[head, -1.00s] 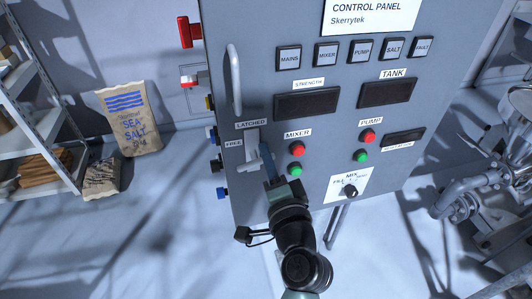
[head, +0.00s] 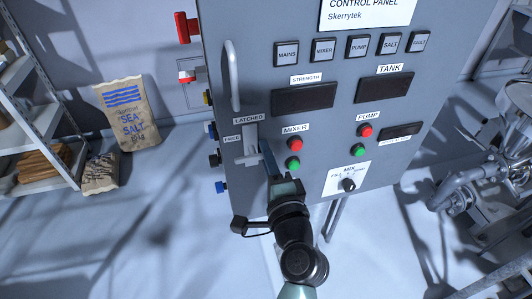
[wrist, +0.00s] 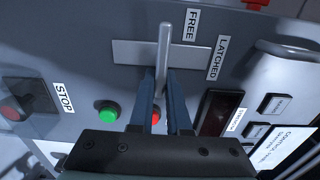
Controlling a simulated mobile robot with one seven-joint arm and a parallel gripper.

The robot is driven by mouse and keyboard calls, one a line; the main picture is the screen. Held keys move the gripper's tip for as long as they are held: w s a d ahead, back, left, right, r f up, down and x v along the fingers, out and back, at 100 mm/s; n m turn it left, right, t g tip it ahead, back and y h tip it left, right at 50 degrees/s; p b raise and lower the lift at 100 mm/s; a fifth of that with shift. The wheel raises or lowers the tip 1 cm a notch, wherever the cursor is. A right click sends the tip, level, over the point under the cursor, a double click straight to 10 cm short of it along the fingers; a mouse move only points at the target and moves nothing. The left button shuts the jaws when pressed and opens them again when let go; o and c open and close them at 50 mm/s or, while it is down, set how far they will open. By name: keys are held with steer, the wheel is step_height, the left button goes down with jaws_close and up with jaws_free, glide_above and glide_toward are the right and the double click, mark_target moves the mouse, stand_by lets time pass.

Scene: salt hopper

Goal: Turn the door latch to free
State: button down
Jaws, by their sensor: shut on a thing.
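The door latch (head: 251,140) is a pale grey plate on the left part of the control panel's front, with a bar lying across it. The bar (wrist: 165,45) also shows in the wrist view, crossing the plate (wrist: 130,52) at about a right angle. In the head view the bar runs roughly level, below the FREE label (head: 232,139); the LATCHED label (head: 248,118) is above the plate. My gripper (wrist: 161,76) is shut on the near end of the bar, one blue finger on each side. The fingers hide part of that end.
Mixer buttons, red (head: 295,143) and green (head: 293,163), are close to the right of my fingers. A tall door handle (head: 232,75) stands above the latch. Knobs and a red switch (head: 187,27) stick out at the cabinet's left side.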

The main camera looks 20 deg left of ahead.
steer(key=c, duration=0.9)
jaws_free()
steer(key=shift+s, duration=0.1)
steer(key=b+v, duration=0.3)
steer(key=v, duration=1)
steer(key=shift+b, duration=0.4)
steer(key=shift+w, duration=0.2)
